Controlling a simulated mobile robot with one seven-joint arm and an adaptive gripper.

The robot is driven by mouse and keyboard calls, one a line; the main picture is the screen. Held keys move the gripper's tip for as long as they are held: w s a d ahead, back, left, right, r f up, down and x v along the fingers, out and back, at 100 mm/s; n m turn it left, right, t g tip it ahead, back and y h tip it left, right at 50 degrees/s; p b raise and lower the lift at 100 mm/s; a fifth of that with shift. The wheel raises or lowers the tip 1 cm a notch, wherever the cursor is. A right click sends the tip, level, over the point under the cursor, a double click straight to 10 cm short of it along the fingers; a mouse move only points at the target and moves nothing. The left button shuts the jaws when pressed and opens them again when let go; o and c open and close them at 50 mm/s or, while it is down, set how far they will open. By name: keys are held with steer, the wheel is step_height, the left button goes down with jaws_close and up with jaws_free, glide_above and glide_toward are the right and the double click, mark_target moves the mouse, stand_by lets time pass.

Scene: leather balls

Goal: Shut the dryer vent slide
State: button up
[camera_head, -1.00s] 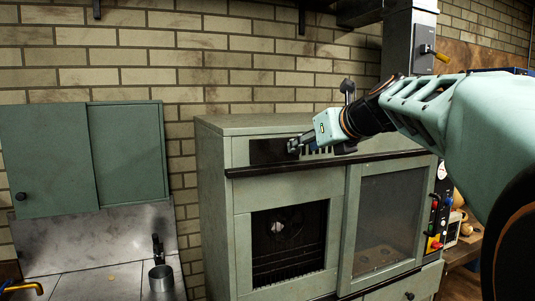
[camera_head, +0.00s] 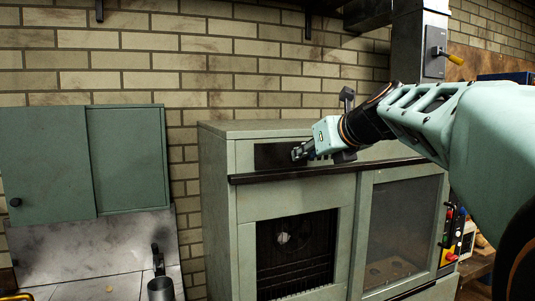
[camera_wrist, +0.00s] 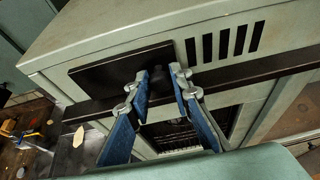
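The dryer is a green cabinet (camera_head: 217,200) with a dark vent slide plate (camera_head: 275,154) on its upper front. In the wrist view the plate (camera_wrist: 110,67) lies left of several uncovered dark vent slots (camera_wrist: 223,44). A small dark knob-like part (camera_wrist: 179,73) shows near the plate's right end. In the head view the gripper hides the slots.
A dark rail (camera_head: 300,173) runs across the dryer below the vent. Below it are an opening with a fan (camera_head: 285,235) and a windowed door (camera_head: 403,230). A green wall cabinet (camera_head: 80,160) hangs at left above a metal counter with a cup (camera_head: 161,285).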

jaws_close()
steer(key=shift+d, duration=0.1)
steer(key=w+d+p, duration=0.4)
steer(key=d, duration=0.9)
steer(key=shift+w+d+p, duration=0.2)
steer(key=shift+p, duration=0.2)
steer(key=shift+r, duration=0.1)
steer(key=o, duration=0.7)
jaws_free()
steer(key=shift+w+d, duration=0.1)
steer(key=shift+d, duration=0.1)
steer(key=shift+o, duration=0.2)
steer(key=shift+a, duration=0.1)
